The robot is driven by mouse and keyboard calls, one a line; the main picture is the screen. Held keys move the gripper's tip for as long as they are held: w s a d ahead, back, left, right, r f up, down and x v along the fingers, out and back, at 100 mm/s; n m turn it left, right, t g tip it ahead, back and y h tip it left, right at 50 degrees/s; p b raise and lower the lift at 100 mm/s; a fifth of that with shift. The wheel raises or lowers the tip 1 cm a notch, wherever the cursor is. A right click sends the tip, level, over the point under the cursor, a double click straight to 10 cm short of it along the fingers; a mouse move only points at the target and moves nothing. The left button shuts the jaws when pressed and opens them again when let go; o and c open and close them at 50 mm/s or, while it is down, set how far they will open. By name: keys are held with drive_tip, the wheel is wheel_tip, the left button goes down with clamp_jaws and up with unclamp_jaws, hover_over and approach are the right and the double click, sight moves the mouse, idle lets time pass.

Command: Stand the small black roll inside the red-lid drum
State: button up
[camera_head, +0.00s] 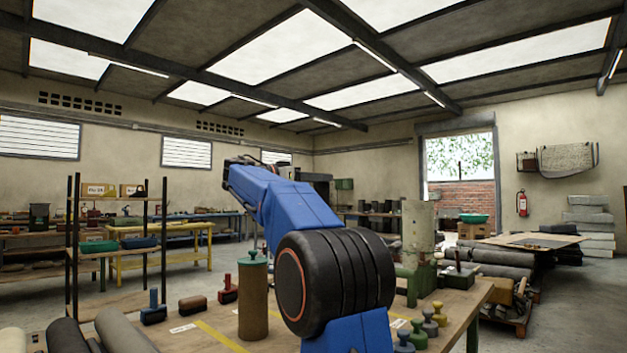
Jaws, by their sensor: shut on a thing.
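My blue arm with its large black joint fills the middle of the head view and reaches up and away to the left. My gripper does not show; the arm's far end is turned away and covers what lies behind it. I cannot make out the small black roll or a red-lid drum. A brown cylinder with a green lid (253,300) stands upright on the near wooden table (455,305), just left of my arm's black joint. Part of the table is hidden behind my arm.
The table also holds a blue-handled block (153,308), a brown block (192,305), a red block (228,290), several knobbed weights (430,324) and a green machine (419,245). Sheet rolls (130,333) lie at lower left. A dark-post shelf (110,245) stands behind.

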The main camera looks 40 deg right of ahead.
drive_tip(key=shift+f, duration=10.25)
drive_tip(key=o, duration=1.6)
drive_tip(key=shift+c, duration=0.2)
drive_tip(key=shift+f, duration=0.1)
drive_tip(key=w+a, duration=0.3)
drive_tip(key=a, duration=1.4)
